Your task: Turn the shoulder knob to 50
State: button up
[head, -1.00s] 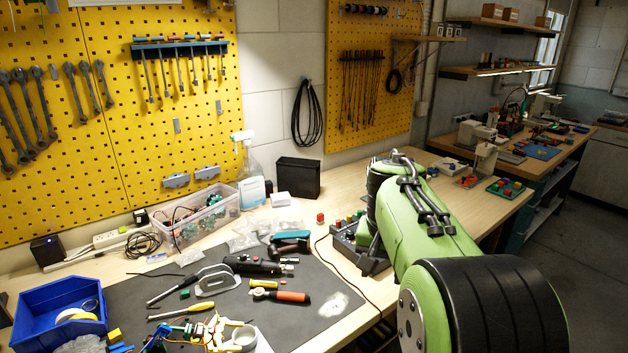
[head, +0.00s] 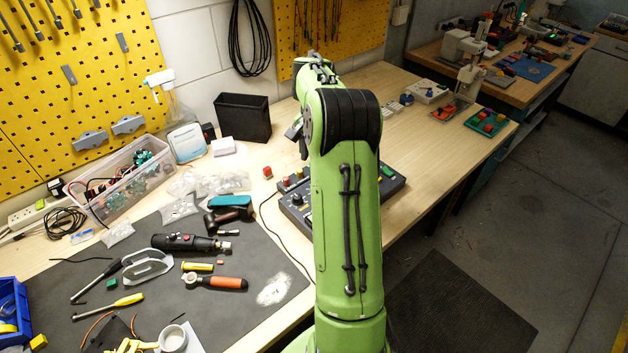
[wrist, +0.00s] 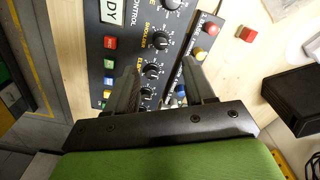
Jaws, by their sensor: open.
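The control box (wrist: 122,45) fills the upper middle of the wrist view, its lettering turned sideways. It has a column of black dial knobs. The knob beside the lettering that seems to read SHOULDER (wrist: 160,40) is the likely shoulder knob; its pointer setting is too small to read. Another dial knob (wrist: 152,72) sits just below it in the picture. My gripper (wrist: 158,66) is open and empty, its two fingers on either side of the knob column; I cannot tell how far above. In the head view my arm hides the gripper and most of the control box (head: 296,207).
Coloured buttons (wrist: 110,42) line the box. A narrower panel (wrist: 207,40) with a red button lies beside it. A red block (head: 267,172) and a black bin (head: 242,118) stand behind. Tools lie on the grey mat (head: 240,310) at left.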

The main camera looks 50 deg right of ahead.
jog(key=f, duration=0.3)
jog(key=f+b, duration=0.1)
jog(key=f, duration=0.6)
jog(key=shift+w+d+f, duration=0.1)
jog(key=shift+d+f, duration=0.1)
jog(key=shift+d, duration=0.05)
jog(key=shift+r, duration=0.1)
grip_shut()
jog(key=n+p, duration=0.1)
jog(key=n, duration=0.2)
jog(key=shift+a+n, duration=0.1)
jog(key=shift+n, duration=0.3)
jog(key=n, duration=0.4)
jog(key=shift+n+p, duration=0.3)
jog(key=shift+n, duration=0.1)
